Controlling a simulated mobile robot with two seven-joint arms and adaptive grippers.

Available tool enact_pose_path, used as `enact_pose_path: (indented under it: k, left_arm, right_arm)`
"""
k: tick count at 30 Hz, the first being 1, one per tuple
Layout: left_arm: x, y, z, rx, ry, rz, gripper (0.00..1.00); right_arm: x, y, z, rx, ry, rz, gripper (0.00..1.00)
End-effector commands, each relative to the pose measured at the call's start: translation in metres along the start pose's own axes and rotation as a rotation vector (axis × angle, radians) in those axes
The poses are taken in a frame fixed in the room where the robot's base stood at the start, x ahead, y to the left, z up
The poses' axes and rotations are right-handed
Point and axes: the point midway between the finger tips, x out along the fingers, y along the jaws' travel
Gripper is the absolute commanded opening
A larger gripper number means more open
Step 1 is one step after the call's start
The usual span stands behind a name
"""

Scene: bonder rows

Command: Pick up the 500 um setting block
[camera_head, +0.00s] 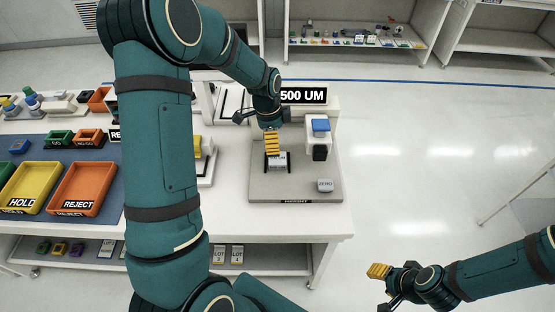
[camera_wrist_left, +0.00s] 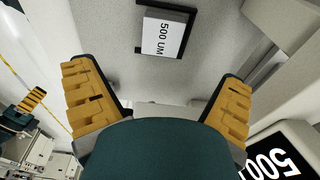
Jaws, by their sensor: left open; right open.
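The 500 um setting block (camera_wrist_left: 165,37) is a small white block labelled "500 UM". It sits in a black corner bracket on a grey plate (camera_head: 300,196). In the head view the block (camera_head: 279,163) shows just below my left gripper's yellow fingers, which may hide part of it. My left gripper (camera_head: 271,144) is over the plate. In the left wrist view its fingers (camera_wrist_left: 157,78) are spread wide and empty, with the block beyond the fingertips and not between them. My right gripper (camera_head: 379,272) is open and empty over the floor at the lower right.
A blue-topped gauge (camera_head: 320,126) stands right of the block, with a "500 UM" sign (camera_head: 304,96) behind. Yellow (camera_head: 31,187) and orange (camera_head: 80,187) trays sit far left. Open floor lies right.

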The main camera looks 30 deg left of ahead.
Motion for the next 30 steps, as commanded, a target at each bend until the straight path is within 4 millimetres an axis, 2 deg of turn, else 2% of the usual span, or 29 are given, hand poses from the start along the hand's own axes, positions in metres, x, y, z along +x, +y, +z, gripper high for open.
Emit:
enact_pose_path:
  k: [1, 4, 13, 21, 30]
  left_arm:
    - [0.012, 0.001, 0.0, 0.0, -0.001, 0.003, 0.96]
    - [0.027, 0.001, 0.0, -0.001, -0.001, 0.003, 0.96]
    - [0.049, 0.0, 0.001, -0.002, -0.001, 0.002, 0.96]
    - [0.086, 0.0, 0.001, -0.001, 0.0, 0.002, 0.96]
    - [0.093, -0.001, 0.001, -0.002, 0.001, -0.001, 0.96]
  right_arm:
    - [0.002, 0.0, 0.0, 0.0, 0.0, 0.0, 0.47]
    - [0.003, 0.001, 0.0, -0.001, 0.0, 0.0, 0.47]
    - [0.004, 0.001, 0.0, -0.001, 0.001, 0.001, 0.47]
    - [0.006, 0.002, 0.001, -0.002, -0.002, 0.0, 0.47]
    - [0.007, 0.002, 0.002, -0.002, -0.002, 0.0, 0.47]
